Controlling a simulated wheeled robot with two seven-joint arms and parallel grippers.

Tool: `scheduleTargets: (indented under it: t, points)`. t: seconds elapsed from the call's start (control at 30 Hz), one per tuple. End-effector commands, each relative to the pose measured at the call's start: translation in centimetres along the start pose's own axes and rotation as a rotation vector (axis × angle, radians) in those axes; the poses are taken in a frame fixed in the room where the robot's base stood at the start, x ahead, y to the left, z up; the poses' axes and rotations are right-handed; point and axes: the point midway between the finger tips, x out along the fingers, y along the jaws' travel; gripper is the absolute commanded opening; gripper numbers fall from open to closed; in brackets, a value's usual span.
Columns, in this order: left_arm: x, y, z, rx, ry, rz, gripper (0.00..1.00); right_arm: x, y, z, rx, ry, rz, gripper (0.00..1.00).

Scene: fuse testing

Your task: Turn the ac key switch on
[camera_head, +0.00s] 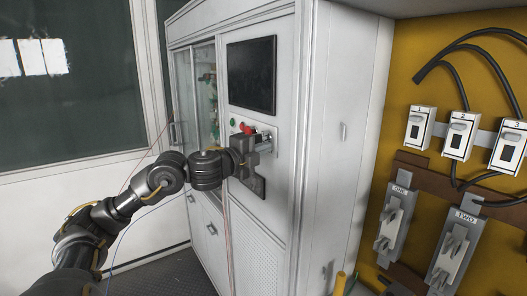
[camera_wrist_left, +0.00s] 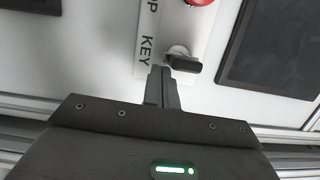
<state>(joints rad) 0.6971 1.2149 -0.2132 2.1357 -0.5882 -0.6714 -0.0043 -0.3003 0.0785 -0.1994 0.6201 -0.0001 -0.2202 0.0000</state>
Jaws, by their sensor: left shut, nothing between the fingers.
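The key switch (camera_wrist_left: 183,60) is a dark key in a round metal collar on the white cabinet panel, beside a label strip reading "KEY" (camera_wrist_left: 146,45). My left gripper (camera_wrist_left: 160,72) is shut and empty. In the left wrist view its fingertips are just below and left of the key; I cannot tell whether they touch it. In the head view my left gripper (camera_head: 265,138) is at the cabinet's control panel, below the screen, and hides most of the key area. My right gripper is not in view.
The white cabinet (camera_head: 340,130) has a dark screen (camera_head: 252,74), a green button (camera_head: 232,122) and a red button (camera_head: 242,127). A red button (camera_wrist_left: 199,2) is above the key. At right, a yellow board (camera_head: 408,95) holds numbered switches (camera_head: 459,135) and fuse holders.

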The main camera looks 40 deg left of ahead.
Motion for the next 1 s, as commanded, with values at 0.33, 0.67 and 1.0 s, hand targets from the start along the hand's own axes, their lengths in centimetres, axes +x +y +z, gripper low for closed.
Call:
scheduleTargets:
  t: [0.33,0.67,1.0]
  points:
    - [0.0,0.2,0.1,0.035,0.0,-0.009,0.0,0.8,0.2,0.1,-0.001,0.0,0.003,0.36]
    - [0.0,0.3,0.1,0.074,0.0,-0.019,0.0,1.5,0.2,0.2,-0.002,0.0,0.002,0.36]
    - [0.1,0.5,0.3,0.122,0.0,-0.031,0.0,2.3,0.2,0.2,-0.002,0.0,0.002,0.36]
